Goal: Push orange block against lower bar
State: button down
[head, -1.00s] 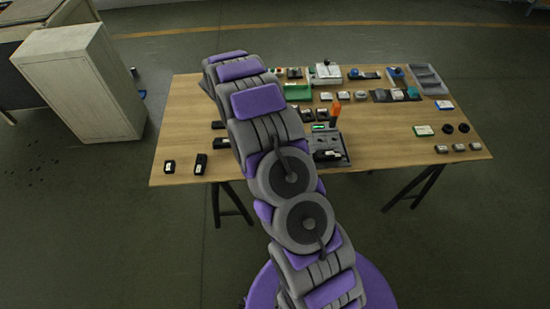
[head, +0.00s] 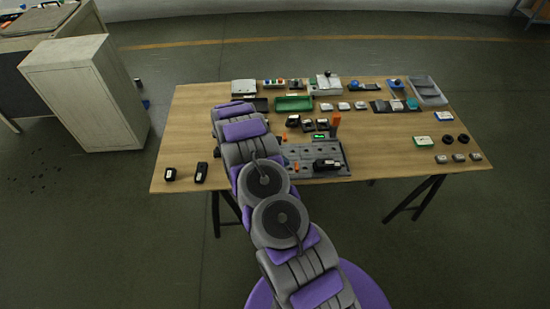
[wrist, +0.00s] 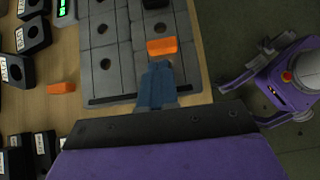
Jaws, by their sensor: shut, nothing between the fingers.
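An orange block (wrist: 162,46) lies on a grey plate with round holes (wrist: 103,62) in the wrist view. My gripper (wrist: 158,68) is shut and empty, its blue fingertips just below the block in the picture; I cannot tell whether they touch it. A second orange block (wrist: 61,88) lies on the wood left of the plate. In the head view the grey plate (head: 338,173) is on the near part of the table, and my arm hides the gripper.
A black part (head: 326,164) lies on the plate. A green tray (head: 294,104) and a grey tray (head: 428,91) are further back. Two black parts (head: 170,174) (head: 201,172) sit at the front left.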

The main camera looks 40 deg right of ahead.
aim_at(297, 167)
jog(key=shift+x, duration=1.35)
jog(key=s+d, duration=0.1)
jog(key=d+p, duration=0.1)
jog(key=s+d+p, duration=0.1)
jog(key=d, duration=0.1)
jog(key=shift+s, duration=0.35)
jog(key=shift+s+d+f, duration=0.1)
jog(key=shift+s+d, duration=0.15)
jog(key=shift+d, duration=0.35)
jog(key=shift+a, duration=0.1)
